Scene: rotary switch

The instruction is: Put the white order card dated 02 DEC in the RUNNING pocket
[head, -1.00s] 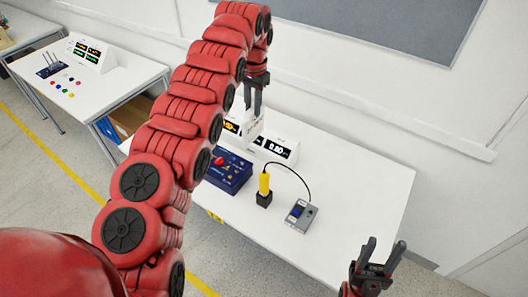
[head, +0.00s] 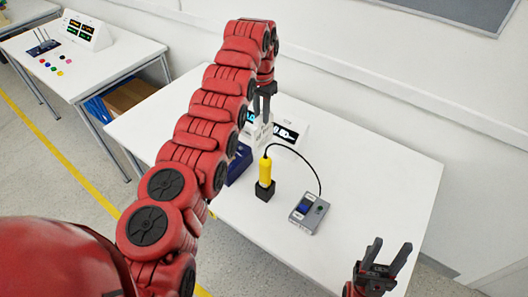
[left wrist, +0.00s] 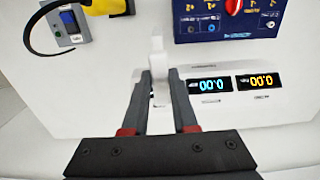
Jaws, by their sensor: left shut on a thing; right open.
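My left gripper (head: 263,108) is shut on a white card (head: 258,131) above the back of the near table. In the left wrist view the card (left wrist: 157,48) shows as a narrow white piece between the fingertips (left wrist: 158,73). Its print cannot be read, so I cannot tell whether it is dated 02 DEC. My right gripper (head: 384,258) is open and empty at the lower right, beside the table's front right corner. I cannot make out the RUNNING pocket in any view.
A blue panel with a red knob (left wrist: 235,5) lies near white display units (head: 291,132). The table's right side (head: 385,190) is clear. Another table (head: 105,65) stands at left.

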